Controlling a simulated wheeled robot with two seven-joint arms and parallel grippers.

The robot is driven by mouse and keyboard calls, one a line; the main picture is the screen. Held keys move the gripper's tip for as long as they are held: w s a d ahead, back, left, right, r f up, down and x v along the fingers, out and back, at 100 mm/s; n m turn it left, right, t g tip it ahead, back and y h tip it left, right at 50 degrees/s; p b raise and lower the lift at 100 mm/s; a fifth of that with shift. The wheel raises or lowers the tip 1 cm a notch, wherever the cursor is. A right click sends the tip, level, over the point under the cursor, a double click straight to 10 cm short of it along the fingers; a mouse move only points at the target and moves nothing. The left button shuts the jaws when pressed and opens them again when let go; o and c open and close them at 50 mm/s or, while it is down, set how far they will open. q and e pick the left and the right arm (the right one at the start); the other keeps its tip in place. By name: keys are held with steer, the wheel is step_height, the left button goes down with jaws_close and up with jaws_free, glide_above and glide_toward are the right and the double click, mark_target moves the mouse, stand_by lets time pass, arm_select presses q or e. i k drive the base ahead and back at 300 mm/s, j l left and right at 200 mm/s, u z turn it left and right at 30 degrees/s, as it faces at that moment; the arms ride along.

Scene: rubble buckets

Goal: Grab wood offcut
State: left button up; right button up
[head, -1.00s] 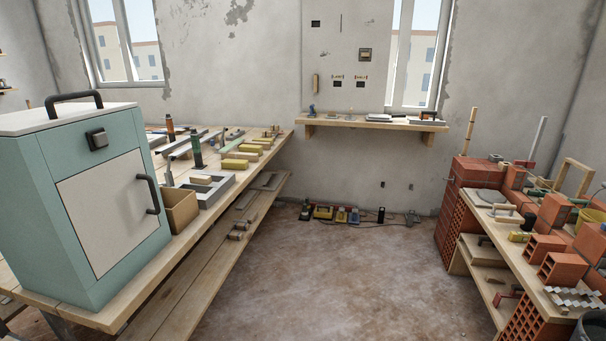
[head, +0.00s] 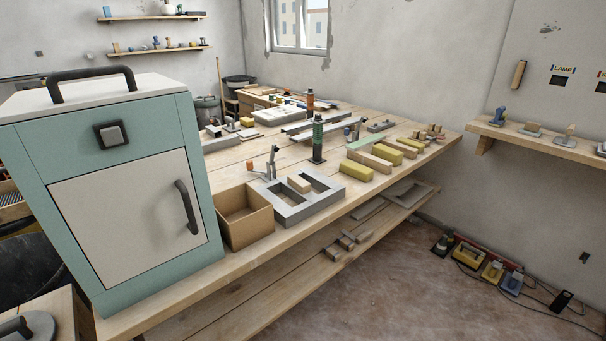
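A small pale wooden piece (head: 299,184), which looks like a wood offcut, sits at the hollow grey concrete block (head: 293,207) on the long wooden workbench. I cannot tell whether it rests on the block or inside a hollow. Other small wooden pieces (head: 432,132) lie near the bench's far right end, too small to identify surely. Neither of my grippers is in view.
A teal cabinet (head: 85,250) with dark handles stands at the bench's near end. An open cardboard box (head: 247,226) is beside the block. Yellow blocks (head: 356,171) and a green bottle-like item (head: 318,138) stand behind.

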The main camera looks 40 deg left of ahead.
mark_target(300, 184)
steer(key=i+u, duration=0.45)
steer(key=i+l+u, duration=0.1)
steer(key=i+u, duration=0.15)
steer(key=u, duration=0.15)
steer(key=i+l+u, duration=0.2)
steer(key=u, duration=0.25)
steer(key=i+l+u, duration=0.45)
steer(key=k+j, duration=0.1)
